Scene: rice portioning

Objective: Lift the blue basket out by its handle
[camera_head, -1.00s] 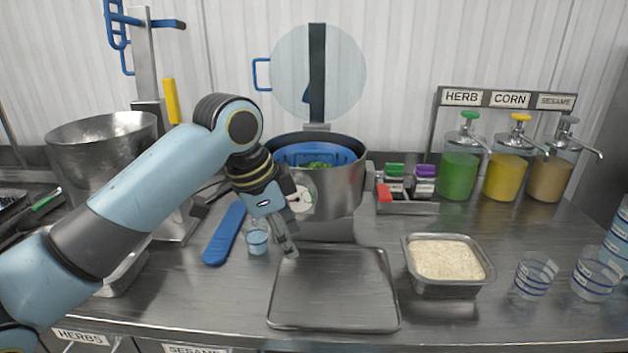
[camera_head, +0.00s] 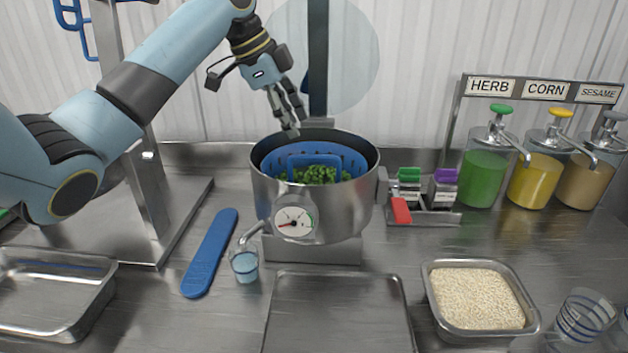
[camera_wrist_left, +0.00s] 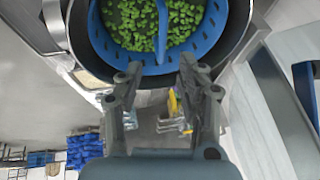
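The blue basket (camera_head: 354,158) sits inside the steel pot (camera_head: 335,208) and holds green herbs (camera_head: 318,174). My left gripper (camera_head: 291,128) hangs above the pot's back left rim, fingers pointing down, apart from the handle. The fingers are open and empty. My right gripper is not in view.
The round lid (camera_head: 352,60) stands raised behind the pot. A glass (camera_head: 244,266) sits under the pot's spout. A blue paddle (camera_head: 210,252), an empty tray (camera_head: 340,315) and a rice pan (camera_head: 478,298) lie around the front. Sauce dispensers (camera_head: 485,170) stand at right.

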